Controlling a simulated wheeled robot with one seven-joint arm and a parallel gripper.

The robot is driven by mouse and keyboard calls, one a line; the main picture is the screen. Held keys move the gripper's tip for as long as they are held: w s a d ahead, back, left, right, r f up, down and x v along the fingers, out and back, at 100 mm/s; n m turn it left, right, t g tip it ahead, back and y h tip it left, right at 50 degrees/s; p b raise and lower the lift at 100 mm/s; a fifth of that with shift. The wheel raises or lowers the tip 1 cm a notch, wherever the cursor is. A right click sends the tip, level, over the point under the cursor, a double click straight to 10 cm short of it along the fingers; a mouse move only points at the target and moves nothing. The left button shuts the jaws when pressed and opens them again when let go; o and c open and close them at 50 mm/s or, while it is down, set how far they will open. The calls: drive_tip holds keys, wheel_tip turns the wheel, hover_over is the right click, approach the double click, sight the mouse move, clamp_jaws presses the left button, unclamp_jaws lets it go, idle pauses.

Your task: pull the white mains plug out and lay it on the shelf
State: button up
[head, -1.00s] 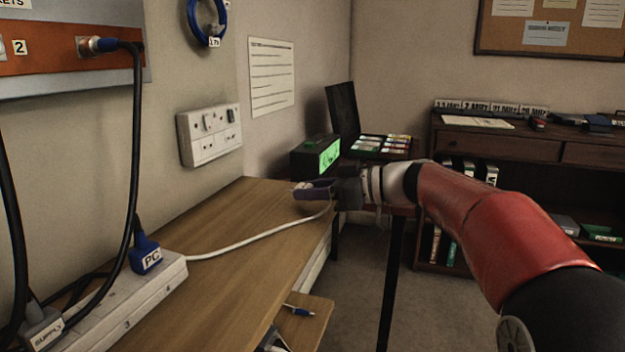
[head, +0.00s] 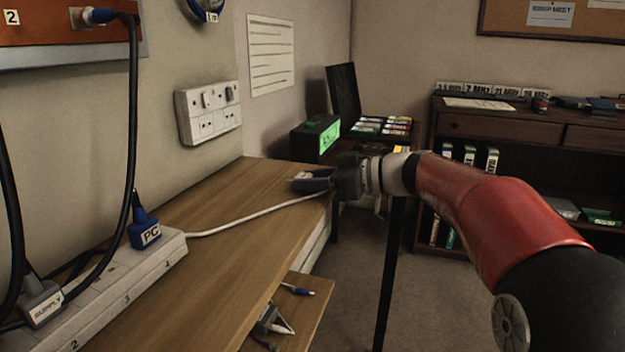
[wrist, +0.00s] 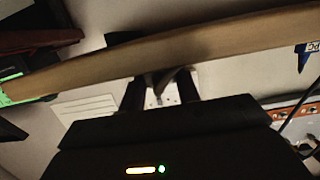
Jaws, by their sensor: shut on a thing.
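My gripper (head: 312,180) is at the far end of the wooden shelf (head: 225,225), low over its surface near the right edge. It is shut on the white mains plug (head: 300,176), of which only a small pale part shows past the fingers. A white cord (head: 250,216) runs from the plug back to the power strip. I cannot tell whether the plug touches the shelf. In the wrist view my fingers (wrist: 160,92) are partly dark and the plug is hard to make out between them. The white wall socket (head: 208,112) has no plug in it.
The power strip (head: 135,275) on the left holds a blue PC plug (head: 145,228) and a grey supply plug (head: 42,300). A black cable hangs from the orange panel (head: 40,30). A green-lit box (head: 318,138) stands behind my gripper. The middle of the shelf is clear apart from the cord.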

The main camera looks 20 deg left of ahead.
drive_tip(key=shift+f+b, duration=0.45)
drive_tip(key=shift+b, duration=0.1)
drive_tip(key=o, duration=0.7)
drive_tip(key=shift+r, duration=0.15)
drive_tip(key=shift+r, duration=1.4)
drive_tip(key=shift+o, duration=0.5)
drive_tip(key=o, duration=0.5)
drive_tip(key=shift+c, duration=0.2)
